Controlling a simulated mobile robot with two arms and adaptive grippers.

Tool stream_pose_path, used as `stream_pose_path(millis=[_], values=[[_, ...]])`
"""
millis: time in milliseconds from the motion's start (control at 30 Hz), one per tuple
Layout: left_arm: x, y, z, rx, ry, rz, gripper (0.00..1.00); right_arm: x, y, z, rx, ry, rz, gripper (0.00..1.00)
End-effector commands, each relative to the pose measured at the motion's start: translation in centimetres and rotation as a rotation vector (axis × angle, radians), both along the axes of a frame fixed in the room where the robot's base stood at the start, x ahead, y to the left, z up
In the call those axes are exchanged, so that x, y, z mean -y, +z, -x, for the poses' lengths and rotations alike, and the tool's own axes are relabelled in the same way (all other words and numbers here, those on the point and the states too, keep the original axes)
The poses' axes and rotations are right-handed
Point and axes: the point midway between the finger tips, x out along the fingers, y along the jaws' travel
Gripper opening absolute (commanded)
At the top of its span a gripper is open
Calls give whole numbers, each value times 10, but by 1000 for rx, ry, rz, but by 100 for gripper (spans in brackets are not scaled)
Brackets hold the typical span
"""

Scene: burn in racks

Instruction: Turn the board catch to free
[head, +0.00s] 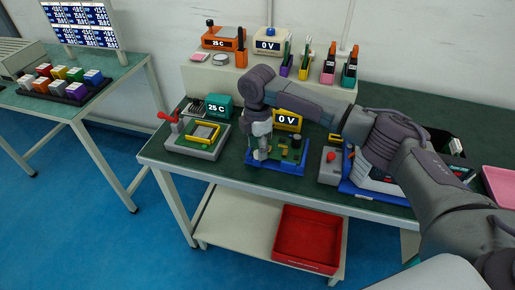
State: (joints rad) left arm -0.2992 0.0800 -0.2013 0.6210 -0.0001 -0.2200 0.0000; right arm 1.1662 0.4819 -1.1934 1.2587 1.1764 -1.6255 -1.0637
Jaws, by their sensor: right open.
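A green circuit board (285,150) with dark, grey and yellow parts lies in a blue holder (283,168) on the green bench. My right gripper (261,155) points down over the left part of this board, with its fingers open. Its fingertips are close to the board; I cannot tell whether they touch anything. The board catch cannot be picked out; it is small or hidden by the gripper. My left gripper is not in view.
A grey fixture (197,149) with a yellow frame and red lever stands left of the board. A grey box with a red button (331,156) stands to the right. A red bin (308,238) sits on the lower shelf.

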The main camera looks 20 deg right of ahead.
Motion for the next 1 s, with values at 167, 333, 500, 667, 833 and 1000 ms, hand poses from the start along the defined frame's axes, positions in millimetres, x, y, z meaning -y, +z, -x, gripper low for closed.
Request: stream_pose_path(millis=[167,333,500,667,833,1000], values=[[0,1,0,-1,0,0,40,0,-12,0,0,1,0,49],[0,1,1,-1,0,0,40,0,-14,0,1,1,0,49],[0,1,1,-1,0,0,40,0,-14,0,1,1,0,41],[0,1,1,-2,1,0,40,0,-14,0,1,1,0,14],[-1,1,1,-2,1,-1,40,0,-13,0,1,1,0,0],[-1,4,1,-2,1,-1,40,0,-12,0,1,-9,0,0]])
